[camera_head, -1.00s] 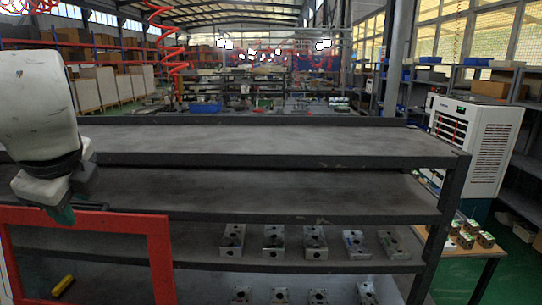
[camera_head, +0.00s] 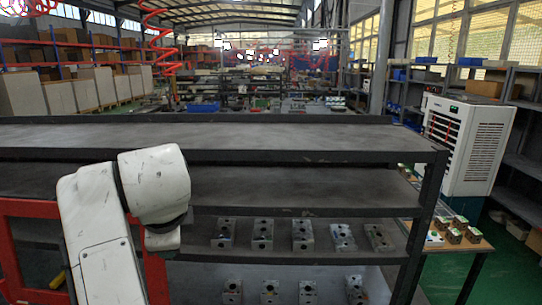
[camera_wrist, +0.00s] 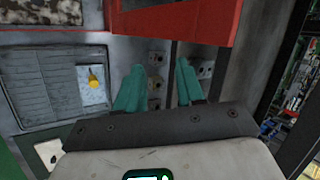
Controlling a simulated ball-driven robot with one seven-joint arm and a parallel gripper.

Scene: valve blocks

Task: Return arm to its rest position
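My white arm (camera_head: 110,220) is folded in front of the left part of the shelf rack in the head view. My gripper is hidden there by the arm. In the wrist view my gripper (camera_wrist: 158,66) has two teal fingers spread apart, with nothing held between them. Grey valve blocks (camera_wrist: 155,83) show beyond and between the fingers. In the head view several valve blocks (camera_head: 263,234) stand in a row on a lower shelf, with more blocks (camera_head: 270,291) below.
The dark shelf rack (camera_head: 300,157) spans the front, its top surface bare. A red frame (camera_head: 30,208) stands at left, and red also shows near the fingers (camera_wrist: 185,22). A table with small blocks (camera_head: 455,247) and a white cabinet (camera_head: 468,145) are at right.

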